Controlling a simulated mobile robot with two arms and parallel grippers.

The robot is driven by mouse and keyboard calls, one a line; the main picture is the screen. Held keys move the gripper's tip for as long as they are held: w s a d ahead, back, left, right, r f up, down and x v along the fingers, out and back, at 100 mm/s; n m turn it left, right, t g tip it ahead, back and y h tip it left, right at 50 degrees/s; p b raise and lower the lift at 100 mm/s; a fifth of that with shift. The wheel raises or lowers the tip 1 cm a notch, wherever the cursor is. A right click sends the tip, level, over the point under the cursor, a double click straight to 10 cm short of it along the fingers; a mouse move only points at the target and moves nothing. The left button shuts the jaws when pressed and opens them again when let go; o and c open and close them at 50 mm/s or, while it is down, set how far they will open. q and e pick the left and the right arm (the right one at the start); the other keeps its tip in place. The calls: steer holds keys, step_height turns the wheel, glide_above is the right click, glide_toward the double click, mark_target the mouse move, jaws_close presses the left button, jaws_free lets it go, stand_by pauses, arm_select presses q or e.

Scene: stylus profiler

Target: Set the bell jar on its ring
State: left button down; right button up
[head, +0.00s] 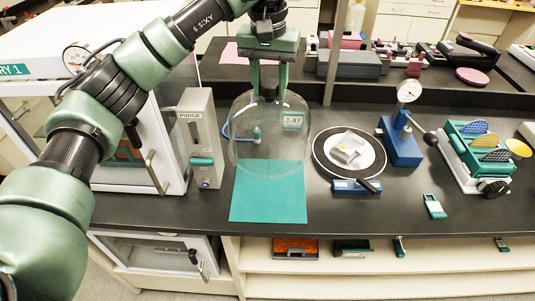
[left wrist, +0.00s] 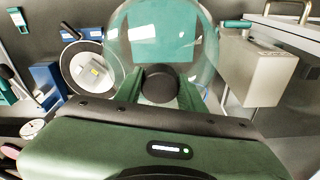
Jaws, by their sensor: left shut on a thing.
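The clear glass bell jar (head: 268,140) hangs under my left gripper (head: 270,92), whose green fingers are shut on its black knob. In the left wrist view the knob (left wrist: 158,83) sits between the fingertips and the jar (left wrist: 205,45) spreads out beyond them. The jar looks upright, over the far part of the teal mat (head: 268,205); I cannot tell its height above the bench. The ring (head: 322,168) is a black circle with a white inner disc, to the right of the jar. My right gripper is not in view.
A grey purge box (head: 198,130) and a glass-fronted cabinet (head: 135,160) stand left of the jar. A blue gauge stand (head: 402,140) is right of the ring, and a blue block (head: 352,187) lies before it. A post (head: 333,60) rises behind.

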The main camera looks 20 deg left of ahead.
mark_target(270, 103)
arm_select(q)
steer(key=f, duration=0.2)
steer(key=f+p, duration=0.1)
steer(key=f, duration=0.1)
steer(key=f+p, duration=0.1)
steer(key=f, duration=0.1)
steer(key=shift+s+d+f, duration=0.15)
steer(key=shift+s+f, duration=0.1)
step_height(270, 103, down, 10)
steer(key=p, duration=0.3)
steer(key=shift+w+p, duration=0.2)
steer(key=shift+p, duration=0.1)
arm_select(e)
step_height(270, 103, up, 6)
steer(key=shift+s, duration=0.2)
arm_select(q)
steer(key=shift+f, duration=0.15)
steer(key=shift+f, duration=0.1)
steer(key=c, duration=0.9)
jaws_free()
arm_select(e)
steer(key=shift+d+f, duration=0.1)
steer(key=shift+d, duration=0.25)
arm_select(q)
steer(key=shift+o, duration=0.2)
